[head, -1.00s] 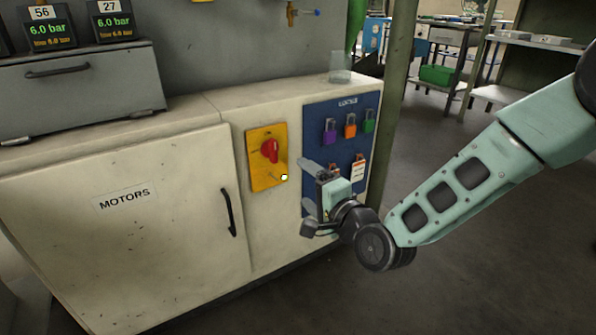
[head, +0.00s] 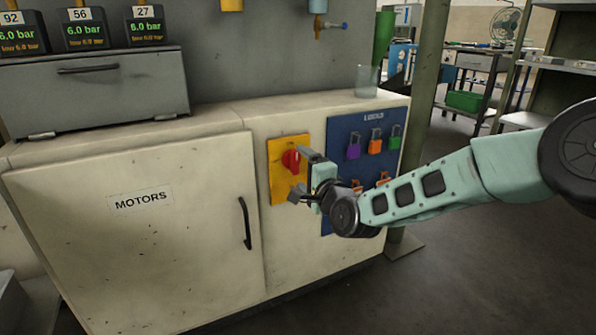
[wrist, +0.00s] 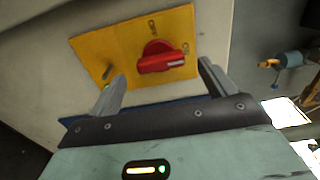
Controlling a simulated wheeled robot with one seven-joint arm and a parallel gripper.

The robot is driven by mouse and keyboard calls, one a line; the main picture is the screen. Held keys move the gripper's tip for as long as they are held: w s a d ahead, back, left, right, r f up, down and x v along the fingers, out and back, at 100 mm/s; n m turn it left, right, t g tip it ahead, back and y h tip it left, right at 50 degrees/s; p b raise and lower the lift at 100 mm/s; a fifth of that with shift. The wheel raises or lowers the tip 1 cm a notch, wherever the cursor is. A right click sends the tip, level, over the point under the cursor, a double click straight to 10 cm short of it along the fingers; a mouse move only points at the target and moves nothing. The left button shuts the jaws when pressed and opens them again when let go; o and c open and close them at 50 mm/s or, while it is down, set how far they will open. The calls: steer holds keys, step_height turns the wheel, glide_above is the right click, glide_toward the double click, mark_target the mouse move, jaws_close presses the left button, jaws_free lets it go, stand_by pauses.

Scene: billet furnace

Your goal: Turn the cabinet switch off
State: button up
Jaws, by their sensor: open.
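The cabinet switch is a red rotary knob (head: 290,161) on a yellow plate (head: 276,184) on the front of the cream cabinet (head: 150,236). In the wrist view the red knob (wrist: 161,58) sits on the yellow plate (wrist: 100,45), with small marks above and to the right of it. My gripper (head: 302,174) is open in front of the plate and partly covers it in the head view. In the wrist view my gripper's fingers (wrist: 158,88) are spread to either side of the knob, with nothing between them. Whether they touch the plate cannot be told.
A blue lock board (head: 340,127) with several coloured padlocks is right of the switch, partly behind my gripper. A clear glass (head: 367,80) stands on the cabinet top. A green post (head: 428,75) rises to the right. A black handle (head: 245,222) is on the MOTORS door.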

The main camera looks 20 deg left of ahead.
mark_target(297, 164)
steer(key=shift+b+x, duration=0.4)
steer(key=shift+x, duration=1.35)
steer(key=c, duration=1)
